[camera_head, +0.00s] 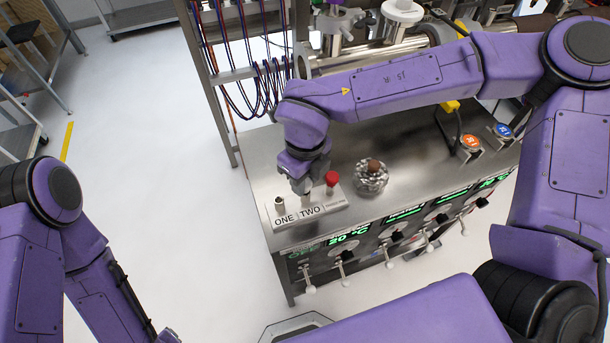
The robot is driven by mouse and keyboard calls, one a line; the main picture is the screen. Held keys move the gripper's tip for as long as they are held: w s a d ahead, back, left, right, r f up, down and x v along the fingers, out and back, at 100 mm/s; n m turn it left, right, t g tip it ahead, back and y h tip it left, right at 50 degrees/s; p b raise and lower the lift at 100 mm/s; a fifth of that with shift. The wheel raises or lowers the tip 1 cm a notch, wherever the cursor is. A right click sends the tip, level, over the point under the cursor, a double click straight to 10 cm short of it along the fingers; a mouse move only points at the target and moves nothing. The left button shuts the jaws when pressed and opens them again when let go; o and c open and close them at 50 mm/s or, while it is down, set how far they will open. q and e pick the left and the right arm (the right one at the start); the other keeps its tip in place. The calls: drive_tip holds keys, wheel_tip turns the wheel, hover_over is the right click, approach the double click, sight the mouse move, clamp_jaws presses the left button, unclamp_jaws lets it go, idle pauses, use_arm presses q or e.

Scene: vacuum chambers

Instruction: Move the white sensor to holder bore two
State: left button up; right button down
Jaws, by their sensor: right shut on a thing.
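The sensor holder (335,203) is a metal block at the front left corner of the steel bench, with labels ONE and TWO on its front. A short metal tube with a dark top (280,203) stands above ONE. A red-topped piece (332,180) stands at the holder's right. My right gripper (301,187) points down over the holder, just above the label TWO. It is shut on a small pale thing, apparently the white sensor, mostly hidden by the fingers. I cannot tell whether it sits in the bore.
A glass-like round vessel with a brown top (372,177) stands right of the holder. Orange (470,143) and blue (503,130) round-topped fittings sit farther right. Knobs and green displays (348,237) line the bench front. A cable rack (240,75) rises behind.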

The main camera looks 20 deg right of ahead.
drive_tip(key=shift+f, duration=0.3)
drive_tip(key=shift+f, duration=0.1)
idle(0.4)
drive_tip(key=c, duration=0.8)
unclamp_jaws()
wheel_tip(320, 180, up, 7)
drive_tip(key=p, duration=0.7)
drive_tip(key=shift+p, duration=0.3)
